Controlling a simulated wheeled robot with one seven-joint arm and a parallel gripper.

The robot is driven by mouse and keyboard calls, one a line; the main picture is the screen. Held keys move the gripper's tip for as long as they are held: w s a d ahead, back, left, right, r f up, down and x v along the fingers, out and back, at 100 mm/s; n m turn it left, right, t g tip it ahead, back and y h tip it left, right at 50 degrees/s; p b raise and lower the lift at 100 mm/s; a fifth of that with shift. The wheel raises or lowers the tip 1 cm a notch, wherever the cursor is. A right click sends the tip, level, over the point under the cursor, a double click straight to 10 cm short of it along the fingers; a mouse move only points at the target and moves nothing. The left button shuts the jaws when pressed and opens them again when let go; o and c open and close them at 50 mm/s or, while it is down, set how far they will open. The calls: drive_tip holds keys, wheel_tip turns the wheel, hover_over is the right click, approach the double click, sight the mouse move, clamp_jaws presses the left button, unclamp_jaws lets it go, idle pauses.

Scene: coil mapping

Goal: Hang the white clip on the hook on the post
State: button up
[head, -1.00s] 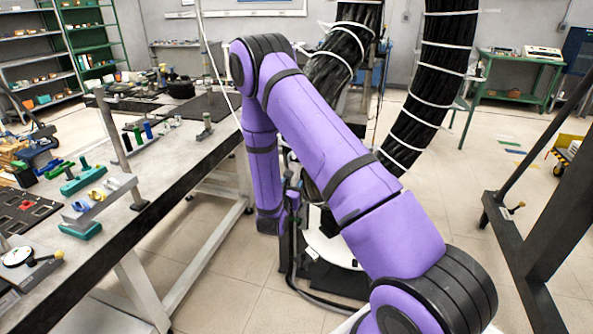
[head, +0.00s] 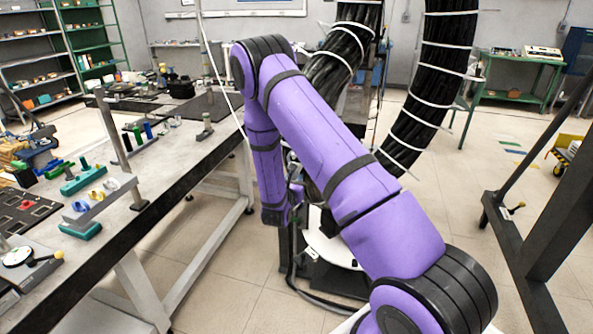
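A grey bar (head: 105,199) near the table's front edge carries several small clips. A pale, whitish clip (head: 112,184) sits on it beside yellow and bluish ones; it is too small to be sure it is the white clip. A tall grey post (head: 113,128) stands on the table behind the bar, and a shorter post (head: 137,193) stands at the table's edge. I cannot make out a hook on either. My purple arm hangs down right of the table, over the floor. My gripper does not show, so what it holds is hidden.
The long table (head: 188,160) fills the left side, with several small parts and a black panel (head: 27,211) on it. Thick black cable bundles (head: 428,90) hang behind my arm. A dark frame (head: 535,240) stands at right. Open floor (head: 440,190) lies between.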

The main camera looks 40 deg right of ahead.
sight(293, 176)
drive_tip(key=shift+a+r, duration=0.1)
drive_tip(key=shift+r, duration=0.05)
drive_tip(key=shift+s+a+r, duration=0.25)
drive_tip(key=shift+a+r, duration=0.05)
drive_tip(key=shift+r, duration=0.3)
drive_tip(key=shift+s+a+r, duration=0.25)
drive_tip(key=shift+a+r, duration=0.05)
drive_tip(key=shift+r, duration=0.3)
drive_tip(key=shift+s, duration=0.1)
idle(0.5)
drive_tip(key=shift+v, duration=1.4)
drive_tip(key=shift+s+a, duration=0.1)
drive_tip(key=shift+a, duration=0.1)
drive_tip(key=shift+s+a, duration=0.3)
drive_tip(key=shift+a, duration=0.05)
drive_tip(key=shift+w, duration=0.1)
